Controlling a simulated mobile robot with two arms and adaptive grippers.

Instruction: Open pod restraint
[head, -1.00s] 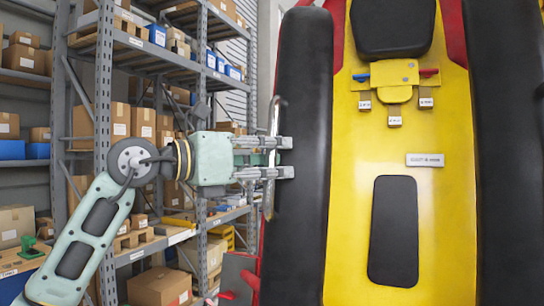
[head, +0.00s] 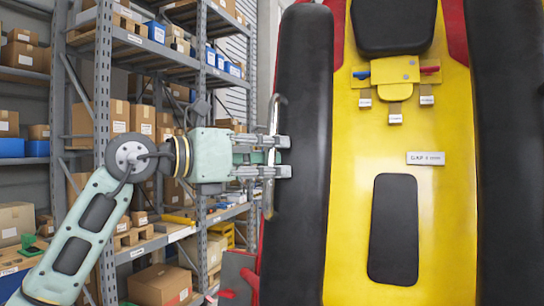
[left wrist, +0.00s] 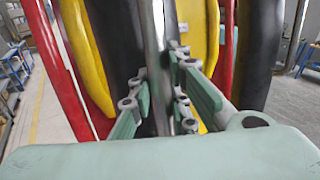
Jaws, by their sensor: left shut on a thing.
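The pod restraint is a pair of long black padded bars, the left one (head: 300,150) and the right one (head: 503,150), in front of a yellow seat panel (head: 345,200). A thin grey metal handle (head: 272,120) runs upright along the outer side of the left bar. My left gripper (head: 280,157) is shut on this handle, its fingers level and beside the left bar. In the left wrist view the handle (left wrist: 153,60) passes between the two fingers (left wrist: 158,105). My right gripper is not in view.
Grey shelving (head: 103,100) with cardboard boxes and blue bins stands behind my left arm. A red part (head: 238,275) of the pod shows at the lower left of the bar. The left wrist view shows open floor (left wrist: 45,110) at the left.

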